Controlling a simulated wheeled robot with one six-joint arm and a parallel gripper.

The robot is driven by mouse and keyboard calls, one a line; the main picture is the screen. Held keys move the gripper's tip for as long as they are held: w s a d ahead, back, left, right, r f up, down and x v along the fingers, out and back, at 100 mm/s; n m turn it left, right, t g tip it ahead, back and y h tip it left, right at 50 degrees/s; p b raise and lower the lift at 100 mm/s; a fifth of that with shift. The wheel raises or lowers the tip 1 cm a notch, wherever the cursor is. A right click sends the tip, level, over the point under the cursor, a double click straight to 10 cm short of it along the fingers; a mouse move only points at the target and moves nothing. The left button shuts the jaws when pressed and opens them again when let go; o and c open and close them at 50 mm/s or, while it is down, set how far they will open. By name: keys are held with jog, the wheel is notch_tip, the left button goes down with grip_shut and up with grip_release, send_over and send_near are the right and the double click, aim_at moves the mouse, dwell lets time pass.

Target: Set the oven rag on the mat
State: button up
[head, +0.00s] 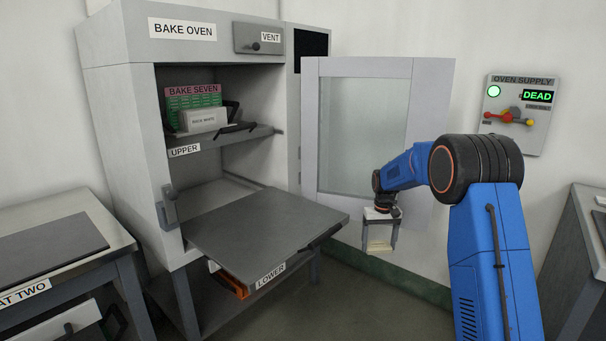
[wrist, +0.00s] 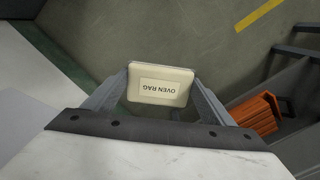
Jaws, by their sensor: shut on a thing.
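My gripper (head: 379,248) is shut on the oven rag (wrist: 160,84), a small cream block with a label reading OVEN RAG. The label appears upside down in the wrist view, and the fingers press on both sides of the rag. In the head view the rag hangs in the air right of the oven's pulled-out lower shelf, in front of the open door. A dark grey flat mat (head: 45,246) lies on the left bench, whose partly cut-off label ends in AT TWO. The mat is well apart from my gripper, and its visible top is bare.
The lower shelf (head: 265,228) juts out of the bake oven (head: 120,130). The oven door (head: 425,110) stands open behind my gripper. An orange object (head: 235,286) shows below the shelf. A card and white block sit on the upper shelf (head: 240,135). Another bench (head: 575,210) is at right.

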jog(key=s+f, duration=0.5)
jog(key=f, duration=0.4)
jog(key=s+f, duration=0.4)
jog(key=f, duration=0.6)
jog(key=s+f, duration=0.5)
jog(key=f, duration=0.5)
jog(key=shift+s+d+f+m, duration=0.25)
jog(key=shift+s+m, duration=0.05)
jog(key=shift+s, duration=0.05)
